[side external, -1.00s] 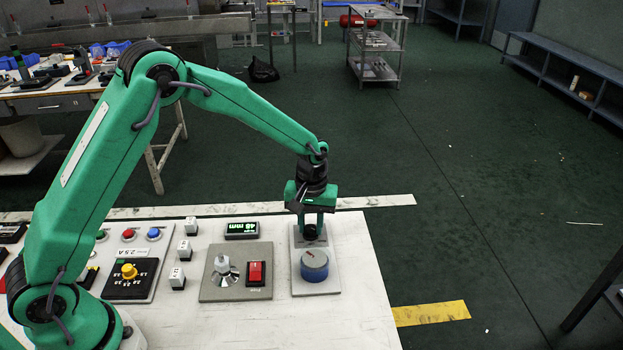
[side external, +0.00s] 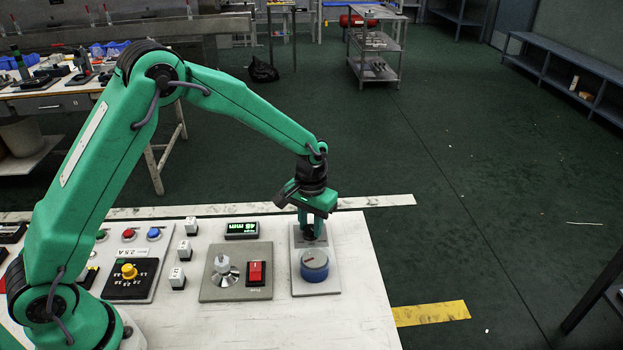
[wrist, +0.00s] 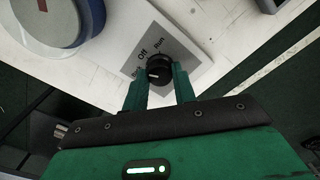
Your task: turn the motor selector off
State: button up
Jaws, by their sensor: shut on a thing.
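The motor selector is a small black round knob (wrist: 158,66) on a grey plate (wrist: 192,52), with labels including "Off" and "Run" beside it in the wrist view. A small light mark shows on the knob; which label it points at I cannot tell for sure. My gripper (wrist: 160,78) is shut on the knob, a green finger on each side. In the side external view my gripper (side external: 312,231) reaches down to the far end of the plate (side external: 328,287), and its fingers largely hide the knob.
The white table top is clear at the front right.

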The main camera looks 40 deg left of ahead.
aim_at(311, 228)
jog(key=m, duration=0.4)
jog(key=shift+d+m, duration=0.15)
jog(key=shift+m, duration=0.25)
jog(key=o, duration=1)
jog(key=shift+r, duration=0.1)
notch_tip(311, 228, up, 7)
jog(key=shift+f, duration=0.1)
jog(key=shift+r, duration=0.45)
jog(key=shift+r, duration=0.1)
